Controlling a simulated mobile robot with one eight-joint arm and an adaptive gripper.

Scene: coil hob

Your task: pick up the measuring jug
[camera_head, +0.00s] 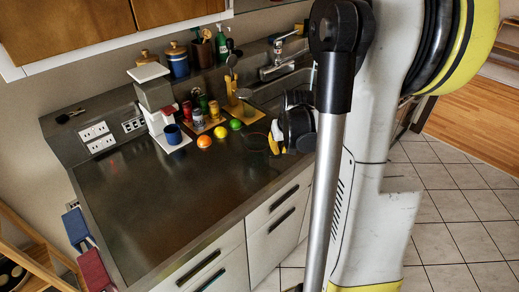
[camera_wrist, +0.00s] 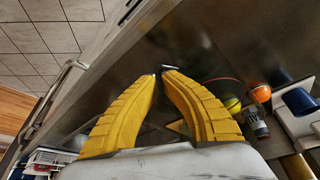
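The measuring jug (camera_head: 256,142) appears to be the faint clear vessel on the dark worktop in the head view, right of the fruit. A thin red curve (camera_wrist: 222,80) right of my fingers in the wrist view may be part of it; its clear walls are hard to make out. My gripper (camera_head: 274,142) is just right of the jug in the head view, partly hidden by my arm. In the wrist view its two yellow fingers (camera_wrist: 160,72) curve together, with a narrow gap between the tips. I see nothing held between them.
An orange (camera_head: 204,141), a lime (camera_head: 235,124) and a blue mug (camera_head: 173,134) stand left of the jug. Several jars stand behind them, near a white coffee machine (camera_head: 153,95). The sink (camera_head: 285,88) lies behind. The worktop's front left is clear.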

